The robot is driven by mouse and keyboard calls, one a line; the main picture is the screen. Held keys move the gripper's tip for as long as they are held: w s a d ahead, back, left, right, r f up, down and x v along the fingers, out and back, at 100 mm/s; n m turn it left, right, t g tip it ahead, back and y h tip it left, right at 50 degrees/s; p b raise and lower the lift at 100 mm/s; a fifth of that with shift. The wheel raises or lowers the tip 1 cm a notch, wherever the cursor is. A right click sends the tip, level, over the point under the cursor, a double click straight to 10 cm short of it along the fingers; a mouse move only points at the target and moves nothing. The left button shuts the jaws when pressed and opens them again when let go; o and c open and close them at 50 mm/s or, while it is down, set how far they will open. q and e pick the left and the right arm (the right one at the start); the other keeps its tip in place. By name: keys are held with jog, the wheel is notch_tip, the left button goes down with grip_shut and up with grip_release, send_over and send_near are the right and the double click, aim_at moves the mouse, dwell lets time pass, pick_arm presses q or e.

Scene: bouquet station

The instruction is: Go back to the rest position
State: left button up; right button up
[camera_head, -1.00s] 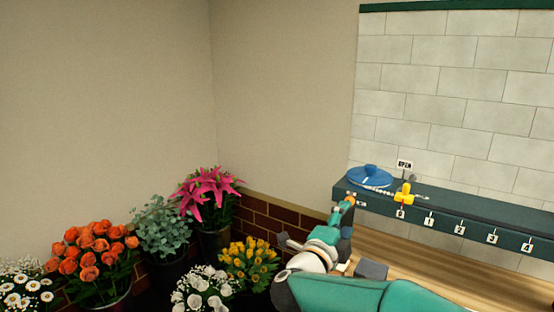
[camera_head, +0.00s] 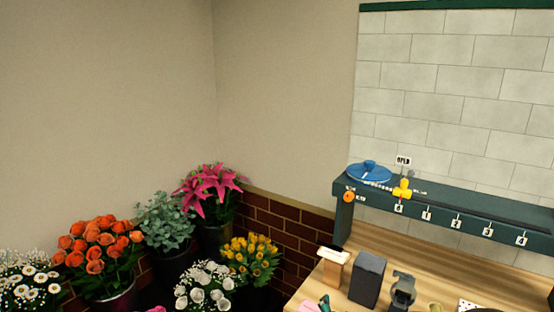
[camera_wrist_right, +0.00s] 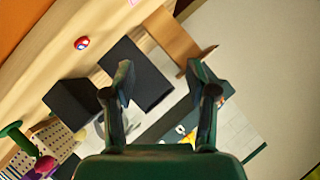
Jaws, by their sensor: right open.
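My right gripper (camera_wrist_right: 162,85) shows in the right wrist view with its two dark fingers spread apart. Nothing is between the fingertips. Past them lie a dark flat-faced block (camera_wrist_right: 137,72) and a brown wooden piece (camera_wrist_right: 180,42), apart from the fingers as far as I can tell. My right arm is not clearly visible in the head view. My left gripper is not in either view.
In the head view the wooden counter (camera_head: 310,285) holds a wooden block (camera_head: 333,262), a dark grey block (camera_head: 367,278) and a grey item (camera_head: 403,290). A dark green shelf (camera_head: 450,212) with numbered tags runs behind. Buckets of flowers (camera_head: 100,250) stand at the left.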

jog(key=s+f+n+g+y, duration=0.3)
jog(key=s+f+n+g, duration=0.25)
jog(key=s+f, duration=0.95)
jog(key=s+a+f+n+g+y, duration=0.1)
jog(key=s+f+g, duration=0.25)
jog(key=s, duration=0.55)
jog(key=s+a+f+n+g+y, duration=0.1)
jog(key=s+f+n+g+y, duration=0.2)
jog(key=s, duration=0.5)
notch_tip(320, 180, down, 11)
jog(key=s+h+b, duration=0.1)
jog(key=b, duration=0.9)
jog(key=shift+s+m, duration=0.35)
jog(key=shift+m, duration=0.1)
